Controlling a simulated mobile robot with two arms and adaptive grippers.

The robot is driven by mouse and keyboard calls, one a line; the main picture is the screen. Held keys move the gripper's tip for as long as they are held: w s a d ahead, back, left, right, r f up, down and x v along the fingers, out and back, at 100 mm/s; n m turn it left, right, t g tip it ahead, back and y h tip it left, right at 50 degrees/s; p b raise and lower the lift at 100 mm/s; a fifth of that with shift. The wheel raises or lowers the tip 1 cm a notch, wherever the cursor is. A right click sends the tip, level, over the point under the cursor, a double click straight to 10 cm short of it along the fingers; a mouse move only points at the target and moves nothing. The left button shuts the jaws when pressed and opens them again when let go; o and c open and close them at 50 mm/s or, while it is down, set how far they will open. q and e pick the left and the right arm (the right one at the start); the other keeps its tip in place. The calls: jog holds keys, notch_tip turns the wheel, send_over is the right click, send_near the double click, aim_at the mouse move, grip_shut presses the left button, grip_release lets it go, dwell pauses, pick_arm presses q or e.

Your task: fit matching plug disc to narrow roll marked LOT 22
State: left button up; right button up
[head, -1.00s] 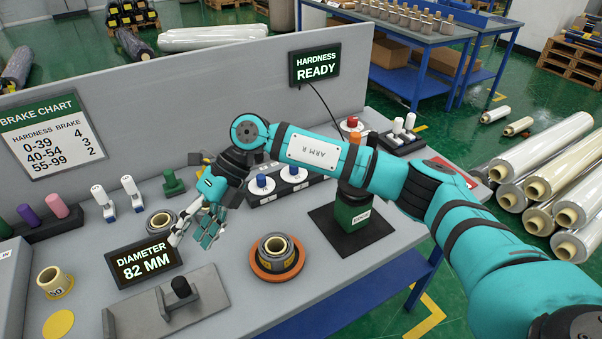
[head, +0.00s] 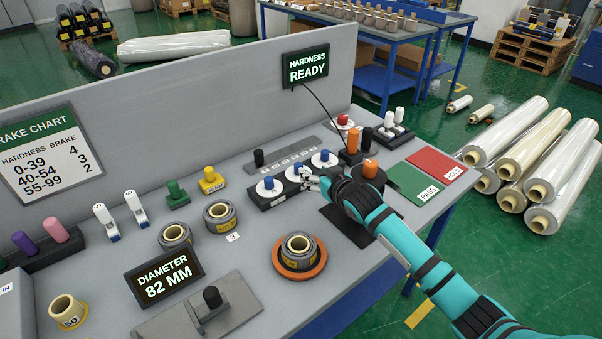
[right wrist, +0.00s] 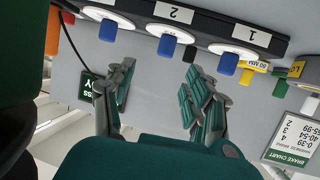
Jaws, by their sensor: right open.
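Three white plug discs with blue knobs sit on a dark rack: disc 1 (head: 266,190), disc 2 (head: 292,175) and the third (head: 331,161). In the right wrist view discs 1 (right wrist: 246,50) and 2 (right wrist: 181,31) appear upside down. My right gripper (head: 310,180) is open and empty at the rack's front, near the middle and third discs. In the right wrist view its spread fingers (right wrist: 155,98) are apart from the knobs. One wrapped roll (head: 280,262) stands on an orange round base; two more, a left one (head: 176,243) and a right one (head: 221,222), stand behind. I cannot read LOT 22.
A diameter display (head: 164,278) reads 82 MM, beside a grey plate with a black knob (head: 212,297). A green pad (head: 412,187) and red pad (head: 446,163) lie right. An orange-topped device (head: 370,169) stands close to my right gripper.

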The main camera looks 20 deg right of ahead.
aim_at(299, 165)
jog(key=x, duration=1)
jog(key=shift+a, duration=0.4)
grip_shut()
